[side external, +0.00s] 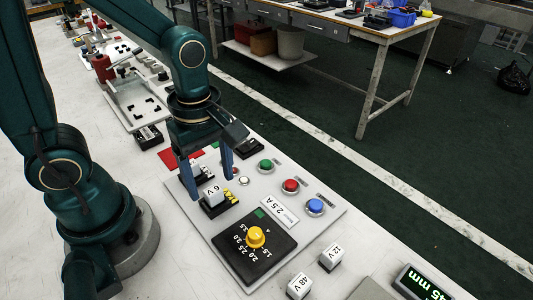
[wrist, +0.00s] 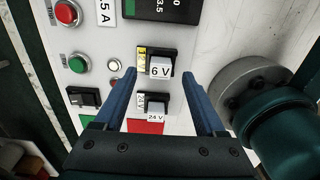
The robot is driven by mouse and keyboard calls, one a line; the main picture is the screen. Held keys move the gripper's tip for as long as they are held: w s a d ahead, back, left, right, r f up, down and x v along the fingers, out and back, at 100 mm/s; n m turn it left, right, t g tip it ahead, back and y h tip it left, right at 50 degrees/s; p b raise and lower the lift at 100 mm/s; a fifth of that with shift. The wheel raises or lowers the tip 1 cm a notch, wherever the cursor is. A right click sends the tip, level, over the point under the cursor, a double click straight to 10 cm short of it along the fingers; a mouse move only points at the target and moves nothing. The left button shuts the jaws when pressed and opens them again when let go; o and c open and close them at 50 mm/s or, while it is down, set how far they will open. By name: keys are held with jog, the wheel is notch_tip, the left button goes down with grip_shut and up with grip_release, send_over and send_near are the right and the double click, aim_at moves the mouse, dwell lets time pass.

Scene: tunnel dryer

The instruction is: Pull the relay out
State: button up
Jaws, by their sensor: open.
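A white relay marked 6 V (side external: 213,190) stands in a black socket with a yellow label on the grey panel; it also shows in the wrist view (wrist: 160,67). A second white relay marked 24 V (wrist: 156,109) sits in the neighbouring socket, partly hidden by a finger in the side view. My gripper (wrist: 159,77) is open and empty, with its blue fingers pointing down at the panel. In the wrist view its fingertips lie left and right of the 6 V relay, with gaps on both sides. I cannot tell how far above the panel the tips are.
Loose relays marked 12 V (side external: 332,255) and 48 V (side external: 300,286) stand at the panel's near end. A yellow dial (side external: 256,236) and green (side external: 265,166), red (side external: 291,186) and blue (side external: 315,206) buttons are close by. A green-lit display (side external: 422,283) is at lower right.

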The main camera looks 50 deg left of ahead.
aim_at(213, 190)
jog(key=shift+f, duration=1.75)
grip_shut()
